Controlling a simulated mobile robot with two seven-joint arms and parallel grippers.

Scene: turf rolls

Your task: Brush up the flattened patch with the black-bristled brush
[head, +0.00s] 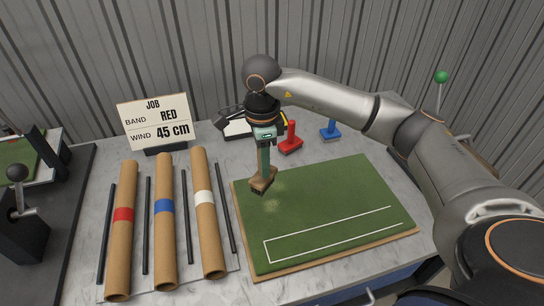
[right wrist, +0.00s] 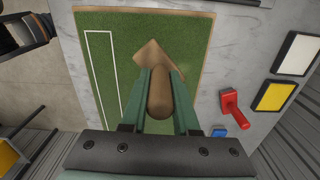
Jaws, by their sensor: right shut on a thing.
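My right gripper (head: 264,168) points down over the green turf mat (head: 330,205) and is shut on the brush's wooden handle, seen between the green fingers in the right wrist view (right wrist: 160,95). The brush's wooden block (head: 263,180) is tilted at the mat's upper left part, with dark bristles (head: 257,190) underneath. I cannot tell whether the bristles touch the turf. A paler, flattened-looking patch (head: 272,205) lies just below and right of the brush. In the right wrist view the brush block (right wrist: 150,54) covers part of the turf (right wrist: 110,50). My left gripper is not in view.
Three cardboard tubes with red (head: 123,214), blue (head: 164,206) and white (head: 204,198) bands lie left of the mat among black rods. A red-handled tool (head: 290,138) and a blue one (head: 330,128) stand behind it. A job sign (head: 155,122) stands at the back.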

